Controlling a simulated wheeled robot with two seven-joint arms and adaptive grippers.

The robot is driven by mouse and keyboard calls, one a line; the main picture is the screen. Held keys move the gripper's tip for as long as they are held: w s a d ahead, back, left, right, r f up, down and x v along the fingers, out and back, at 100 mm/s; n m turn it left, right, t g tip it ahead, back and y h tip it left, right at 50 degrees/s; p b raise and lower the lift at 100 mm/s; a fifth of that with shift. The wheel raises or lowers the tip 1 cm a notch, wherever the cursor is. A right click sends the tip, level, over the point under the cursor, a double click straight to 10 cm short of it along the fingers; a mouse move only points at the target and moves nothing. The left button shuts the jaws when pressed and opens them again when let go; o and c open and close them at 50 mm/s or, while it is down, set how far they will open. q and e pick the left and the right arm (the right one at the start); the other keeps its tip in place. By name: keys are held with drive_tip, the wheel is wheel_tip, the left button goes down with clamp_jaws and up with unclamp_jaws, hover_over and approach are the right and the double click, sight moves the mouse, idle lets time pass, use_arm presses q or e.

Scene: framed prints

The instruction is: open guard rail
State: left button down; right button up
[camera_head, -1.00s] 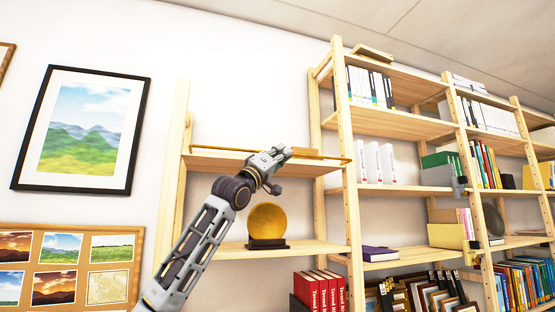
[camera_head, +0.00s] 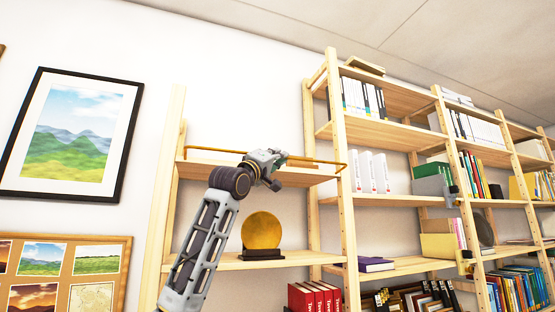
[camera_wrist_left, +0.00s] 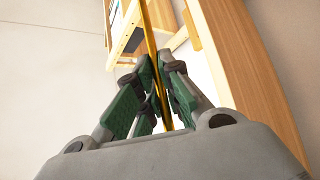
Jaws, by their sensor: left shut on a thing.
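The guard rail (camera_head: 322,162) is a thin golden rod along the upper shelf board (camera_head: 210,170) of the left shelf bay. It also runs up through the left wrist view (camera_wrist_left: 149,32). My left gripper (camera_head: 282,159) is at the rail in front of this shelf. In the left wrist view its green-padded fingers (camera_wrist_left: 153,78) are closed around the rod. The gripper hides the middle of the rail in the head view. My right gripper is not in view.
A round golden disc on a dark stand (camera_head: 263,232) sits on the board below, close to my left arm. Red books (camera_head: 313,297) stand lower down. Shelves full of books (camera_head: 470,160) fill the right. Framed prints (camera_head: 75,135) hang on the left wall.

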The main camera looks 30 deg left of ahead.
use_arm(q)
drive_tip(key=shift+r+n, duration=0.3)
drive_tip(key=shift+n, duration=0.2)
drive_tip(key=c, duration=1.6)
unclamp_jaws()
drive_tip(key=shift+w+a, duration=0.1)
drive_tip(key=shift+o, duration=0.2)
drive_tip(key=shift+f, duration=0.1)
drive_tip(key=shift+s+f, duration=0.1)
drive_tip(key=shift+s, duration=0.1)
drive_tip(key=v, duration=1.1)
drive_tip(key=shift+s, duration=0.25)
drive_tip(key=shift+s, duration=0.1)
